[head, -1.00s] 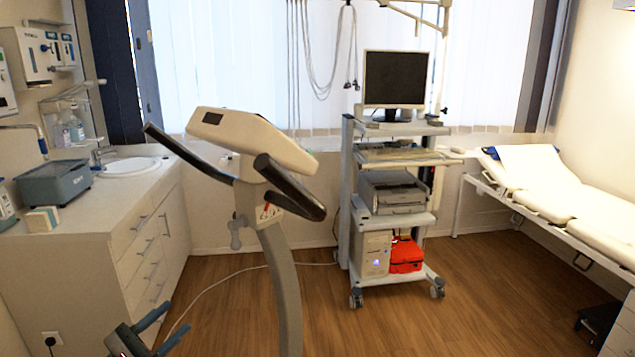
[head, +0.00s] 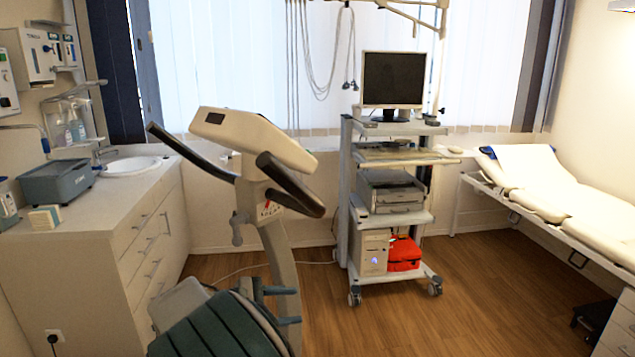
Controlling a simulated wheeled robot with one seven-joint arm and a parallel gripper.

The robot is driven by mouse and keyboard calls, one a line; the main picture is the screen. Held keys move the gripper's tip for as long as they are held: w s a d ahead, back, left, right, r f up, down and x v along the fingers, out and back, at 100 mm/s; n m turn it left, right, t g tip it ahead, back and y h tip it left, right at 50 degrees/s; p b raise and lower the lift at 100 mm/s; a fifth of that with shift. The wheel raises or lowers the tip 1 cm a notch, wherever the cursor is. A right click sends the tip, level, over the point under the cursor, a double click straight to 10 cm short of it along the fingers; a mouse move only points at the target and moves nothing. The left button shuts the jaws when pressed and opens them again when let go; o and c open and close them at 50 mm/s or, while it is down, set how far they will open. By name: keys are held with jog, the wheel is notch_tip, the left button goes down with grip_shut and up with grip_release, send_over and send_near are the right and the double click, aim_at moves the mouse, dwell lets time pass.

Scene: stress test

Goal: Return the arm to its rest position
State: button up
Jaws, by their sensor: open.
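My gripper (head: 297,305) is at the bottom of the head view, left of centre. Its two teal fingers point right, with a gap between them, and I see nothing held in it. The dark green ridged part and pale grey part of my arm (head: 212,328) show beside it, at the lower left. The gripper appears in front of the lower post of the exercise bike (head: 282,262); I cannot tell how far apart they are.
A wheeled cart (head: 345,215) with a monitor (head: 392,78) stands behind, right of centre. A drawer counter (head: 120,245) with a sink (head: 130,166) is on the left. An examination couch (head: 540,195) is on the right. The wooden floor (head: 450,325) between is clear.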

jog(key=s+d+m+g+y, duration=0.3)
jog(key=d, duration=0.5)
jog(key=s+d+m+g+y, duration=0.2)
jog(key=s+d+m+y, duration=0.15)
jog(key=d, duration=0.45)
jog(key=s+d+r+m+t+y, duration=0.1)
jog(key=s+d+m+y, duration=0.1)
jog(key=s+m, duration=0.3)
jog(key=s+d+m+y, duration=0.3)
jog(key=s+m+y, duration=0.2)
jog(key=s, duration=0.6)
jog(key=shift+s+d+r+t+p, duration=0.3)
jog(key=shift+s+r+t+p, duration=0.05)
jog(key=shift+s+t+p, duration=0.1)
